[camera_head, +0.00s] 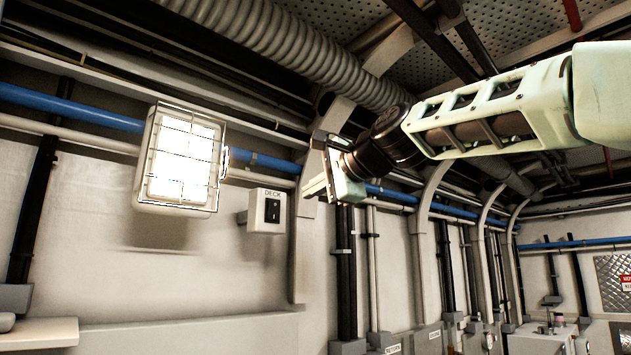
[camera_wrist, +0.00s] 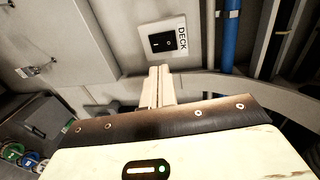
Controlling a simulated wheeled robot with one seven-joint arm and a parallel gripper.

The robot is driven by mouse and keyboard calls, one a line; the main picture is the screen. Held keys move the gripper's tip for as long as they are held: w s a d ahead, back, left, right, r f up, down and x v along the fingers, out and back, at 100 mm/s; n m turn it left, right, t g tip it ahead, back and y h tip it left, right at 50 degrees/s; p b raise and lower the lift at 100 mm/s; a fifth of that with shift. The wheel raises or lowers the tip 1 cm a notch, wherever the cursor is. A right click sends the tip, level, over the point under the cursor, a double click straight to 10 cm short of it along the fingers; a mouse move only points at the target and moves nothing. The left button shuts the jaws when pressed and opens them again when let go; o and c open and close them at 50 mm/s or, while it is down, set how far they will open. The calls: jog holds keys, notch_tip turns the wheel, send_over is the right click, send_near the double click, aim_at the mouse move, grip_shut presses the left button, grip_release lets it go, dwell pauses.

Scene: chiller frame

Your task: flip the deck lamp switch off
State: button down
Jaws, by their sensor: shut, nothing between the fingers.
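The deck switch (camera_head: 272,211) is a black rocker on a pale box labelled DECK, fixed to the wall right of the lamp. The deck lamp (camera_head: 181,162) is a caged rectangular light and glows bright white. My gripper (camera_head: 308,191) is shut and empty, just right of the switch box and apart from it in the head view. In the wrist view the rocker (camera_wrist: 163,41) is upper middle, with the label on its right. The shut fingers of my gripper (camera_wrist: 160,70) point toward the box's lower edge. Which side of the rocker is pressed in is too small to tell.
A blue pipe (camera_head: 262,162) runs along the wall behind the lamp and my gripper. A pale upright frame rib (camera_head: 305,245) stands right of the switch box. The wall below the switch is clear.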

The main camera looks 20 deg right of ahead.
aim_at(275, 205)
jog(key=p+x, duration=0.2)
jog(key=x, duration=0.1)
jog(key=r+p+x, duration=0.1)
jog(key=x, duration=0.2)
jog(key=p+x, duration=0.2)
jog(key=x, duration=0.2)
jog(key=shift+w+a+r+p, duration=0.1)
jog(key=shift+w+r+p, duration=0.05)
jog(key=shift+w+p, duration=0.15)
jog(key=shift+w+a+r+p, duration=0.1)
jog(key=shift+w+r+p, duration=0.15)
jog(key=shift+p, duration=0.25)
jog(key=shift+f, duration=0.15)
jog(key=shift+s, duration=0.1)
